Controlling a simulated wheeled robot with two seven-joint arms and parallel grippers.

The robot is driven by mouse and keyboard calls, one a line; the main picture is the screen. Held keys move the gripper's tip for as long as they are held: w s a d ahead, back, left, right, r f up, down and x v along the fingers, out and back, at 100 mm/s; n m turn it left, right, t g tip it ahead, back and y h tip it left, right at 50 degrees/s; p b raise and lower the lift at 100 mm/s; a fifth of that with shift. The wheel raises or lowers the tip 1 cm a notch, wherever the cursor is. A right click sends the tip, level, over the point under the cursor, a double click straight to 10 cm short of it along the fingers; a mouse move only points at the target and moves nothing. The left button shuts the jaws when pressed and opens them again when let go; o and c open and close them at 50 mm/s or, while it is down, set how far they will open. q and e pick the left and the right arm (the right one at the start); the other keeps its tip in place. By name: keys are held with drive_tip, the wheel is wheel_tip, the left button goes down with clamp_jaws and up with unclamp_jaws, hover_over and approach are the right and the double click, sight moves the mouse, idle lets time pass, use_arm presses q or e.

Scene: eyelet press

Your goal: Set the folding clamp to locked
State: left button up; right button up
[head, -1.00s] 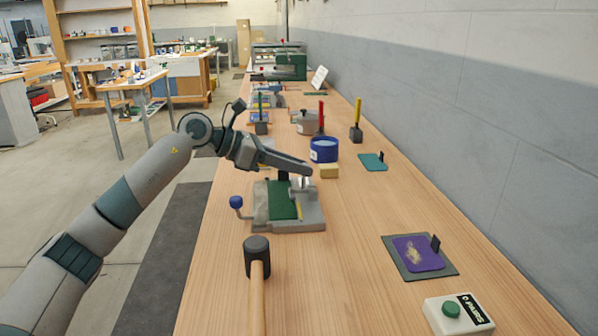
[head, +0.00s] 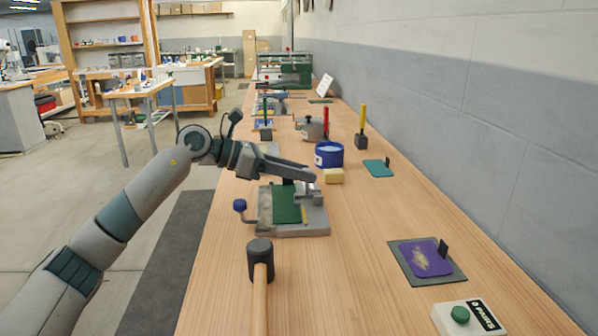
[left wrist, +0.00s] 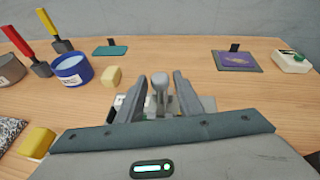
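What looks like the folding clamp is part of a grey metal fixture (head: 318,220) with a green plate, grey upright parts at its right and a blue-knobbed handle (head: 240,206) at its left. My left gripper (head: 312,175) is over the back right of this fixture and covers some of it. In the left wrist view the two fingers (left wrist: 160,97) stand apart, with a rounded grey post (left wrist: 159,85) showing between them. I cannot tell whether they touch it. The fixture is mostly hidden there by my gripper body. My right gripper is not in view.
A yellow block (head: 333,176) and a blue tub (head: 329,155) stand close behind the fixture. A black-headed mallet (head: 260,260) is in front. A purple patch on a dark mat (head: 457,279) and a green-button box (head: 447,322) lie right. The bench between is clear.

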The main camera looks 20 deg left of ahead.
use_arm(q)
drive_tip(key=shift+o, duration=0.2)
drive_tip(key=shift+a+r, duration=0.1)
drive_tip(key=b+v, duration=0.1)
drive_tip(key=v, duration=1.6)
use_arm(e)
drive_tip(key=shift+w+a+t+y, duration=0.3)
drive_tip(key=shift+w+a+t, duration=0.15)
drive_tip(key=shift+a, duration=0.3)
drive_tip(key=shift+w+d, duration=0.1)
use_arm(q)
drive_tip(key=shift+a, duration=0.1)
